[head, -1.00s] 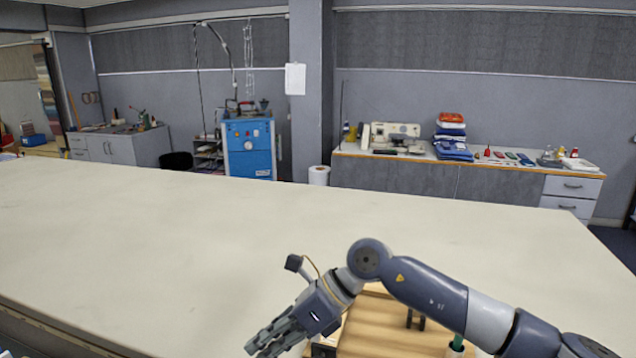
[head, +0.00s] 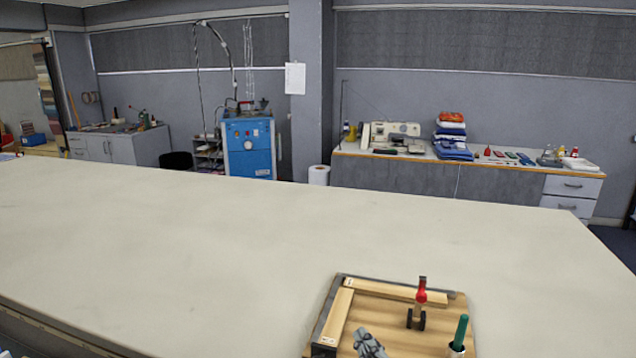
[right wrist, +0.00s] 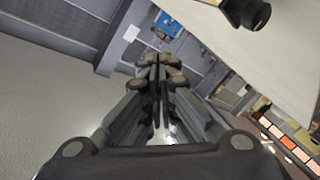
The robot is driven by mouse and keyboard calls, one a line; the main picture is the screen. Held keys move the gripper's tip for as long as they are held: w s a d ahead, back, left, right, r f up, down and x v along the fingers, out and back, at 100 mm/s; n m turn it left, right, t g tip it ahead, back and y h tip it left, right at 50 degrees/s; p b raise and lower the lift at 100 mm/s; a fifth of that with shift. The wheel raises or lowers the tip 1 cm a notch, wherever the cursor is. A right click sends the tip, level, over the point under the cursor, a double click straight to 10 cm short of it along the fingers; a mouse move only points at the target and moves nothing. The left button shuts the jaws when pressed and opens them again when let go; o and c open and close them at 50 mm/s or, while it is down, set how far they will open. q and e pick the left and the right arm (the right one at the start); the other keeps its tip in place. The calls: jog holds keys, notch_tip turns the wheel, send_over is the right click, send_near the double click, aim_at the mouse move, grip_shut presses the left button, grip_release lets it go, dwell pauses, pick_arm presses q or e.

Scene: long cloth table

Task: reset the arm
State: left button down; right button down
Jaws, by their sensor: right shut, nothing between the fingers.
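My right gripper (head: 366,342) shows only as a small grey piece at the bottom edge of the head view, in front of the wooden board. In the right wrist view my right gripper (right wrist: 158,72) is shut, its fingers together with nothing between them. The rest of my right arm is out of the head view. My left gripper is in neither view.
A wooden fixture board (head: 385,310) with wooden strips, a red-handled clamp (head: 421,292) and a green handle (head: 460,332) lies at the table's near side. The pale table (head: 200,240) is otherwise clear. A blue machine (head: 249,148) stands beyond.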

jog(key=s+d+f+m+g+h, duration=0.3)
jog(key=s+d+f+m+g, duration=0.35)
jog(key=s+f, duration=0.65)
jog(key=s+d+f+m+g, duration=0.1)
jog(key=s+d+f+g, duration=0.2)
jog(key=s, duration=0.5)
jog(key=s+d+f+g, duration=0.2)
jog(key=s+f+g, duration=0.2)
jog(key=s, duration=0.4)
notch_tip(320, 180, down, 34)
jog(key=s+b, duration=0.2)
jog(key=b, duration=0.4)
jog(key=s+d+f+g+b, duration=0.2)
jog(key=s+f+b, duration=0.1)
jog(key=s+f, duration=1.3)
notch_tip(320, 180, down, 3)
jog(key=shift+d+r+b, duration=0.2)
jog(key=shift+d+b, duration=0.2)
jog(key=shift+s, duration=0.1)
